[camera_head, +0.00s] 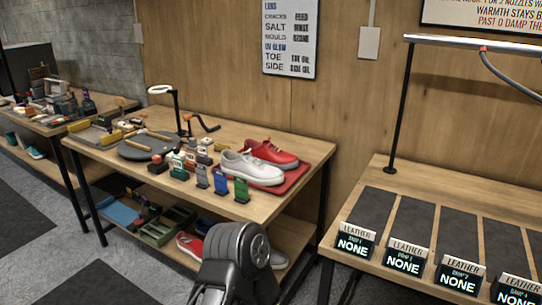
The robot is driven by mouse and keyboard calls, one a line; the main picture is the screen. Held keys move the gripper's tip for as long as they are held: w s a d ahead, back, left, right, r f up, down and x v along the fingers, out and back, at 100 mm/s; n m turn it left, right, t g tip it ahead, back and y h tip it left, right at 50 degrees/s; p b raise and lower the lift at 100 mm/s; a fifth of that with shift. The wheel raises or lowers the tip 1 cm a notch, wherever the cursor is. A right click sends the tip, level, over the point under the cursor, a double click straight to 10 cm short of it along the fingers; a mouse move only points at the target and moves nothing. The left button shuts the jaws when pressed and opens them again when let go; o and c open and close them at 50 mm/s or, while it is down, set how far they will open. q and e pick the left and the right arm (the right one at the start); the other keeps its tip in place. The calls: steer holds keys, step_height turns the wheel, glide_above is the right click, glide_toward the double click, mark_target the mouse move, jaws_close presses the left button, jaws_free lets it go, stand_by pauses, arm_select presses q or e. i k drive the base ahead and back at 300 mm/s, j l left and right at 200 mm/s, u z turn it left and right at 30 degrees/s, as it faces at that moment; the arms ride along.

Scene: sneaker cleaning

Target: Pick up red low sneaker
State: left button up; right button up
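A red low sneaker (271,152) with a white sole stands on a red mat (291,184) at the right end of the middle wooden table. A white sneaker (249,169) stands beside it, nearer to me, and hides part of its near side. Another red shoe (189,245) shows partly on the shelf under the table. A dark link of one of my arms rises at the bottom centre, in front of the shelf. Neither gripper's fingers show.
Several small bottles and coloured cards (241,190) stand along the table's front edge, left of the mat. A ring lamp (163,90) stands behind a dark round mat (144,147). At the right, a bench carries several LEATHER signs (356,241).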

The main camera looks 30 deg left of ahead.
mark_target(265, 151)
steer(key=j+z, duration=0.1)
steer(key=j, duration=0.35)
steer(key=j+z, duration=0.1)
steer(key=j, duration=0.35)
steer(key=k+j+z, duration=0.15)
steer(key=j, duration=0.3)
steer(key=j+z, duration=0.1)
steer(key=j, duration=0.35)
steer(key=k+j+z, duration=0.1)
steer(key=j, duration=0.3)
steer(key=k+j+z, duration=0.1)
steer(key=j, duration=0.35)
steer(key=k+j+z, duration=0.15)
steer(key=j, duration=0.25)
